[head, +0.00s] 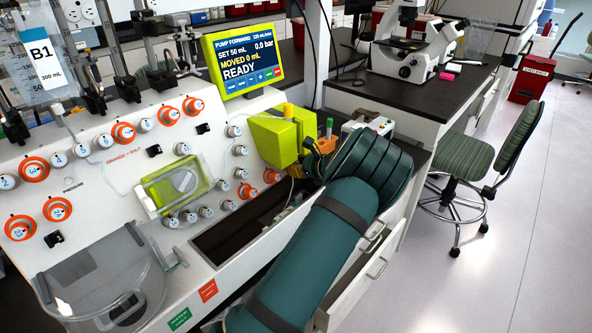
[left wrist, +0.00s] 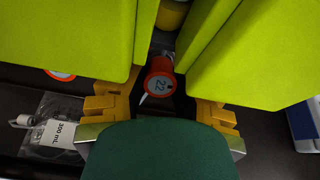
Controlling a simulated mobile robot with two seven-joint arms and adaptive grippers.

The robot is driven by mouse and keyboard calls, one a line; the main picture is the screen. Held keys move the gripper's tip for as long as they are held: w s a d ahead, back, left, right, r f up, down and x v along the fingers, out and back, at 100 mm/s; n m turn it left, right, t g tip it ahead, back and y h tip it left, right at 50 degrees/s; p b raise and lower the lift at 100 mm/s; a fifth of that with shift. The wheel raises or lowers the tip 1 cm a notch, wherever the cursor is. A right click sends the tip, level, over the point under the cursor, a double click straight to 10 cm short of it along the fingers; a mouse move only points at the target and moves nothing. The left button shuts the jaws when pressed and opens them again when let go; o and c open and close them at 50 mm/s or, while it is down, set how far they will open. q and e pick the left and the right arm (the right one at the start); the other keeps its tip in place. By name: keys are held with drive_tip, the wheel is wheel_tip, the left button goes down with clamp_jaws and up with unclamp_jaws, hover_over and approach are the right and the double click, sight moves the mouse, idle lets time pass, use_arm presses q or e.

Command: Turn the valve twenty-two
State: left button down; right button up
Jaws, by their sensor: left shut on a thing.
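Valve twenty-two is an orange-red knob with a dark cap marked 22 (left wrist: 160,86) in the left wrist view. It sits between the two lime-green fingers of my left gripper (left wrist: 163,45), which are shut on it. In the head view, my left gripper (head: 278,138) is at the right end of the white valve panel (head: 120,165). Its lime fingers and my green-sleeved arm hide valve twenty-two there. My right gripper is in neither view.
Several orange-ringed and grey knobs cover the panel. The pump screen (head: 242,60) reads READY above my left gripper. A clear dome (head: 105,280) is at lower left. A microscope (head: 405,50) stands on the back bench, and a green chair (head: 470,165) is on the right.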

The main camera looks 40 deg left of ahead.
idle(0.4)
use_arm(q)
drive_tip(key=c, duration=0.7)
unclamp_jaws()
drive_tip(key=shift+c, duration=0.2)
drive_tip(key=w+v, duration=0.1)
drive_tip(key=v, duration=1)
drive_tip(key=shift+s+d+r, duration=0.2)
drive_tip(key=shift+s+d, duration=0.2)
drive_tip(key=shift+s, duration=0.1)
